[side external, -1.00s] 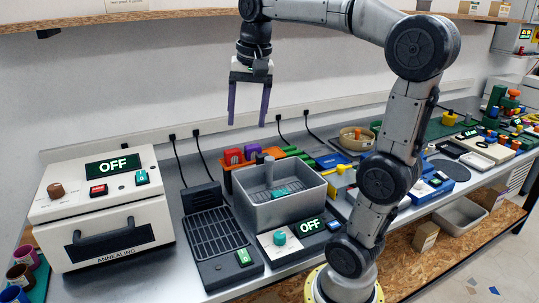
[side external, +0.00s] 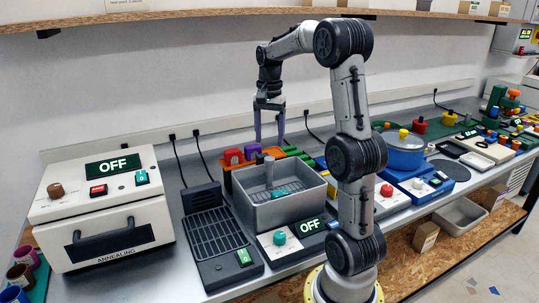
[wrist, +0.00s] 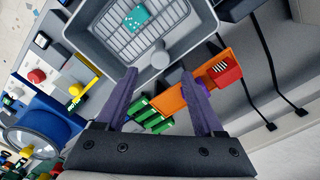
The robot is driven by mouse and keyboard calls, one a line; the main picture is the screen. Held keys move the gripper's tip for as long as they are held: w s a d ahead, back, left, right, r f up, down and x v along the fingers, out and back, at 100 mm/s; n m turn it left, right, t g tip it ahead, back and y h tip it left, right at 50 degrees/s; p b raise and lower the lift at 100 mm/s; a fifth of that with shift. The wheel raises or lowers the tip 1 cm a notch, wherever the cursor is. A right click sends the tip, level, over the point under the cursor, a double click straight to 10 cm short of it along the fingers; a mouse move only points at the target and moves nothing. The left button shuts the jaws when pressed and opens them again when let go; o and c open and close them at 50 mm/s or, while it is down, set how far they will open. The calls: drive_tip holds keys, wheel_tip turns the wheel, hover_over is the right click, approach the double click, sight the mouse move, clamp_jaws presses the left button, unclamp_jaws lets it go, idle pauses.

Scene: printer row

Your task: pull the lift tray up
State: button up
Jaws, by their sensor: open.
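The lift tray (wrist: 118,38) is a wire rack inside a grey rectangular basin (side external: 283,212). A teal piece with light dots (wrist: 136,19) lies on the rack. A grey upright post with a round top (wrist: 160,58) stands at the basin's back side; it also shows in the side view (side external: 269,172). My gripper (side external: 269,143) is open and empty, pointing down above the back side of the basin. In the wrist view its two purple fingers (wrist: 158,74) stand on either side of the post's top in the picture. I cannot tell how far above it the fingertips are.
An orange rack (wrist: 193,93) with red and green blocks stands close behind the basin. A control box with a teal knob (side external: 280,238) reads OFF in front. A white annealing oven (side external: 105,205) and a black grated unit (side external: 215,235) stand left, a blue pot (side external: 403,155) right.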

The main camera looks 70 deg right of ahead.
sight(269, 158)
drive_tip(key=shift+f, duration=3.2)
clamp_jaws()
